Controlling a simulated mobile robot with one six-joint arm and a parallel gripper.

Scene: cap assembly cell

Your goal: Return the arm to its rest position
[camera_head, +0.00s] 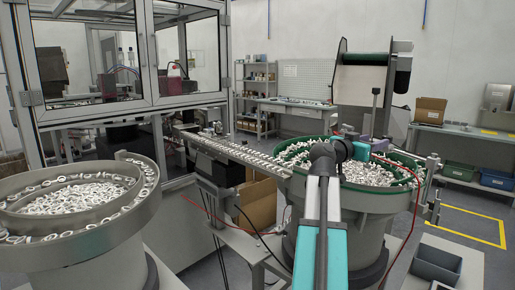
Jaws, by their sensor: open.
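My teal and black arm (323,215) rises from the bottom centre and reaches out over the green-rimmed bowl feeder (375,185). Its black and teal wrist bends to the right above the bowl. My gripper (376,147) is at the end of this wrist, over the far part of the bowl. It is open, and I see nothing held in it. Its fingers are small and partly hidden, so their exact outline is unclear. The bowl holds many loose white parts (370,171).
A metal bowl feeder (135,222) with white rings stands at left, before a framed glass enclosure (95,112). A linear track (235,151) meets the green bowl. A hopper (356,85) stands behind it. A grey bin (437,265) sits at lower right. Yellow-marked floor (484,239) is clear.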

